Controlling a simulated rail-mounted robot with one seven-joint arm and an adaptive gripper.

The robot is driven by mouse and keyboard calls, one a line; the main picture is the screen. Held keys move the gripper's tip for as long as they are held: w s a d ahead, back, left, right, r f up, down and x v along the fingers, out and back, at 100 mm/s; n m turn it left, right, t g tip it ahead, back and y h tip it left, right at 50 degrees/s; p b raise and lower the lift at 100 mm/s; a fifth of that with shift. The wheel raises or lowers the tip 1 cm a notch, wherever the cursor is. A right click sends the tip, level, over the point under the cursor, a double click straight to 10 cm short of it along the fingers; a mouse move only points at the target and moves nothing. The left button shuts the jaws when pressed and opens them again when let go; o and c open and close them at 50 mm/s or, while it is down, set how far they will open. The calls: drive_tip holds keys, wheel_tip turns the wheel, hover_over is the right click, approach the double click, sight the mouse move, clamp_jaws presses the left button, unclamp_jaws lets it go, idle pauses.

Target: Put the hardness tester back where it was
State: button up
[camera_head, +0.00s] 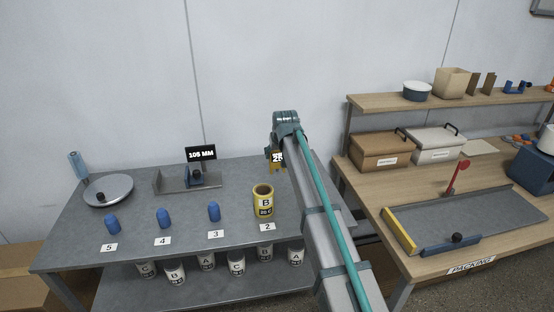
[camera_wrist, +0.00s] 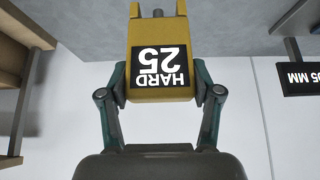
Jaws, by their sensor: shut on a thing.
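The hardness tester (camera_wrist: 158,55) is a yellow block with a black display that reads HARD 25, upside down in the wrist view. My gripper (camera_wrist: 160,95) is shut on it, one finger on each side. In the head view the tester (camera_head: 275,164) hangs above the right part of the grey table (camera_head: 135,225), partly hidden by my arm.
Blue plugs (camera_head: 214,212) stand behind cards 3, 4 and 5. A wooden bench (camera_head: 380,185) with boxes and a tray stands right.

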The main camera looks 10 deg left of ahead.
sight(277, 162)
drive_tip(key=shift+x, duration=0.8)
drive_tip(key=shift+w+f+p, duration=0.2)
drive_tip(key=shift+f+p, duration=0.3)
drive_tip(key=shift+f, duration=1.1)
drive_tip(key=shift+f, duration=0.15)
drive_tip(key=o, duration=1.2)
drive_tip(key=shift+r, duration=0.25)
drive_tip(key=b+v, duration=0.2)
drive_tip(key=v, duration=0.9)
drive_tip(key=shift+s+r+b, duration=0.3)
